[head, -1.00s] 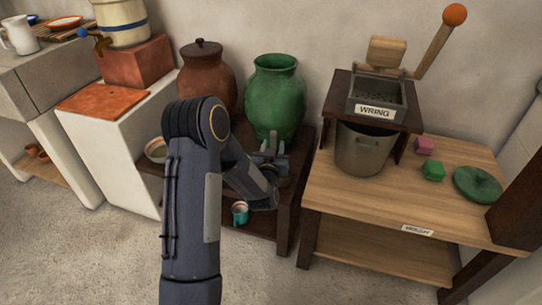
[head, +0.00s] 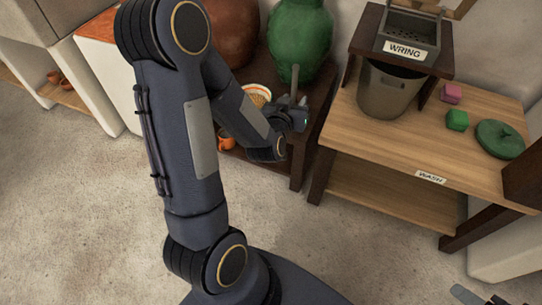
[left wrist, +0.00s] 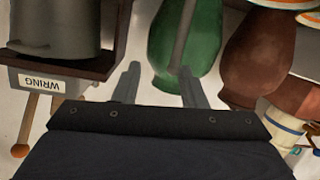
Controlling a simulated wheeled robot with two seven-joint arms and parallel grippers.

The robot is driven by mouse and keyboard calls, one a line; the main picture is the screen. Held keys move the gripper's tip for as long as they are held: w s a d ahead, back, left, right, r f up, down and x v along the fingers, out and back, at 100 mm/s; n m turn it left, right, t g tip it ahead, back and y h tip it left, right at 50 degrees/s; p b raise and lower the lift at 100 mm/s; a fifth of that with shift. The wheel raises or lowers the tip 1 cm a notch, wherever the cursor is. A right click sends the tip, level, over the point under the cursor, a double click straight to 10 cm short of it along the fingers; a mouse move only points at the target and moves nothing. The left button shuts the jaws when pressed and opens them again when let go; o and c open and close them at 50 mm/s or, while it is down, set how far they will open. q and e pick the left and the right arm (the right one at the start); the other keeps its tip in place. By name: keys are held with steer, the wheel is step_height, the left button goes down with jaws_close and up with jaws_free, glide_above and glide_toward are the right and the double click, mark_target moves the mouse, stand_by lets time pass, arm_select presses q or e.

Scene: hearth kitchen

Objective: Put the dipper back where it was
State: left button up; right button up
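A thin grey upright rod (head: 295,76), which looks like the dipper's handle, stands in front of the green jar (head: 300,40). The rod (left wrist: 184,36) also shows in the left wrist view, close to the right-hand finger; its lower end is out of frame. I cannot see the dipper's bowl. My left gripper (head: 294,101) is at the rod over the dark low bench (head: 300,147). In the left wrist view its fingers (left wrist: 159,75) are spread, with no grip on the rod visible. My right gripper (head: 478,297) shows only at the bottom right edge, fingers apart and empty.
A brown jar (head: 230,32), striped bowl (head: 257,92) and orange cup (head: 226,141) are by my left arm. Right is a wooden table (head: 375,145) with a metal bucket (head: 388,92) under the wringer (head: 410,28), pink and green blocks and a green lid (head: 499,139). Front floor is clear.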

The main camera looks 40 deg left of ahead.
arm_select(q)
steer(key=s+d+r+m+g+h, duration=0.1)
steer(key=s+d+r+g+h, duration=0.1)
steer(key=s, duration=0.6)
steer(key=s+d+r+m+g+h, duration=0.1)
steer(key=s+d+r+g+h, duration=0.1)
steer(key=s, duration=0.7)
steer(key=s+d+r+m+g+h, duration=0.1)
steer(key=s+d+r+g+h, duration=0.1)
steer(key=s+d+g, duration=0.3)
steer(key=s+d+h, duration=0.1)
steer(key=s, duration=0.2)
steer(key=shift+s+d+h, duration=0.25)
steer(key=shift+h, duration=0.15)
steer(key=shift+r, duration=0.1)
